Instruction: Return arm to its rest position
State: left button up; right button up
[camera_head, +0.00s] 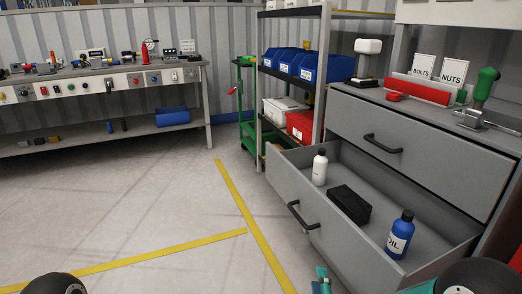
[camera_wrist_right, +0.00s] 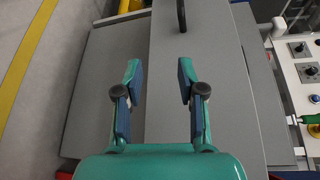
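My right gripper (camera_wrist_right: 159,82) is open and empty in the right wrist view. Its two teal and dark fingers stand apart over grey cabinet surfaces, with a dark handle (camera_wrist_right: 181,15) beyond them. In the head view only teal parts of the right gripper (camera_head: 322,279) show at the bottom edge, by the front of the open drawer. A dark rounded part of my right arm (camera_head: 478,277) fills the lower right corner. A dark rounded part (camera_head: 55,284), apparently of my left arm, shows at the bottom left. My left gripper is out of view.
The grey drawer (camera_head: 275,174) stands open, holding a white bottle (camera_head: 320,170), a black case (camera_head: 350,204) and a blue oil bottle (camera_head: 400,236). The drawer above (camera_head: 425,155) is shut. Shelves with blue bins (camera_head: 290,62) stand behind. The floor at left is clear.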

jog(key=s+d+f+n+g, duration=0.1)
jog(key=s+f+n+g, duration=0.15)
jog(key=f, duration=0.45)
jog(key=s+d+f+n+g+y, duration=0.1)
jog(key=s+d+f+g, duration=0.15)
jog(key=f, duration=0.45)
jog(key=s+d+f+n+g, duration=0.1)
jog(key=s+f+g, duration=0.2)
jog(key=f, duration=0.4)
jog(key=s+a+f+n+g+y, duration=0.2)
jog(key=s+a+f+n+g, duration=0.15)
jog(key=s+n, duration=0.35)
jog(key=s+a+f+n+g+y, duration=0.25)
jog(key=s+n+g, duration=0.25)
jog(key=s+n, duration=0.25)
notch_tip(320, 180, up, 36)
jog(key=p, duration=3.6)
jog(key=shift+h+p, duration=0.35)
jog(key=shift+p, duration=0.05)
jog(key=shift+s+f+t, duration=0.1)
jog(key=shift+t, duration=0.15)
